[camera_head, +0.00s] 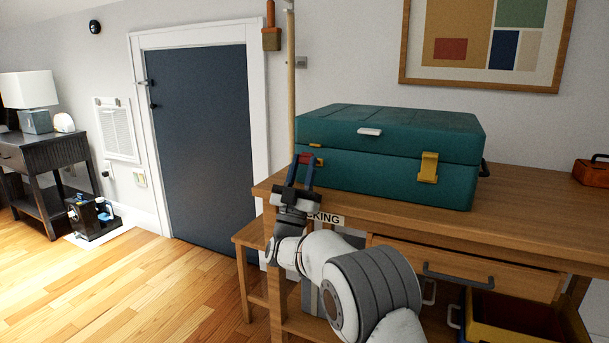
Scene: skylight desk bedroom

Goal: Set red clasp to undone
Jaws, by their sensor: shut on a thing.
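A teal case (385,150) lies with its lid down on the wooden desk. The red clasp (306,158) is at the left of its front face, mostly hidden by my gripper. My gripper (303,162) reaches up from below, with its two blue fingers shut on the red clasp. I cannot tell whether the clasp is done up or undone. A yellow clasp (428,168) sits on the right of the front, across the lid seam. A white handle (370,132) is on the lid's front.
The wooden desk (530,210) has a drawer with a dark handle (458,275). A yellow bin (500,318) is below it. A red-orange box (591,171) stands at the desk's right. A wooden pole (291,80) rises behind the gripper. The floor at left is largely clear.

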